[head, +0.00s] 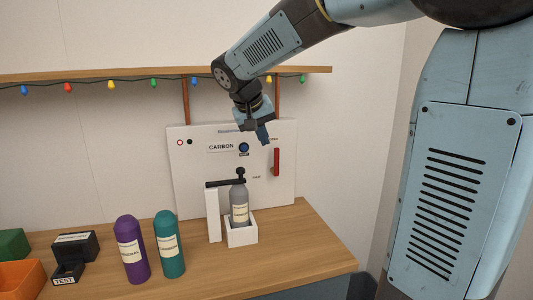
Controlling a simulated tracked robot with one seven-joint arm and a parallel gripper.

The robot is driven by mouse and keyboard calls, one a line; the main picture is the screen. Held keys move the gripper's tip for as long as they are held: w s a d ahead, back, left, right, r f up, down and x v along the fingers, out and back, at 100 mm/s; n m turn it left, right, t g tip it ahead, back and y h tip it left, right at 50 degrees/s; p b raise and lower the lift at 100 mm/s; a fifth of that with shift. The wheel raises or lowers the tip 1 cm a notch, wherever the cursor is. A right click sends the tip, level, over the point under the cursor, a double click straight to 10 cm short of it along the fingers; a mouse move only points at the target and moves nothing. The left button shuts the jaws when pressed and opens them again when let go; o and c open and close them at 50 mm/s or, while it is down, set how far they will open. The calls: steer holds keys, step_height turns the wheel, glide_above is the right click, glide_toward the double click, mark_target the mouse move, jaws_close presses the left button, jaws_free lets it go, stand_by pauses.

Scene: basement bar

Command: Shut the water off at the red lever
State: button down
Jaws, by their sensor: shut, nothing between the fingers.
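The red lever (277,162) is on the right part of a white panel (190,185) that stands at the back of the counter. It points up and down, with small lettering near its lower end that I cannot read. My gripper (264,140) is shut and empty, pointing down in front of the panel. It is a little above and to the left of the lever in the picture and appears apart from it. The panel also carries a "CARBON" label and a dark blue round knob (244,147).
Purple (131,263) and teal (169,258) bottles, a black box (82,243), an orange bin (22,275) and a green block (14,243) are to the left. A shelf (120,75) with coloured bulbs is above. The counter's right end is clear.

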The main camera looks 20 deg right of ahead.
steer(key=w+a+f+h, duration=0.1)
steer(key=w+a, duration=0.3)
steer(key=w, duration=0.4)
glide_toward(276, 162)
steer(key=w+f, duration=0.3)
steer(key=f, duration=0.1)
steer(key=shift+d, duration=0.8)
steer(key=shift+a, duration=0.15)
steer(key=shift+w, duration=0.1)
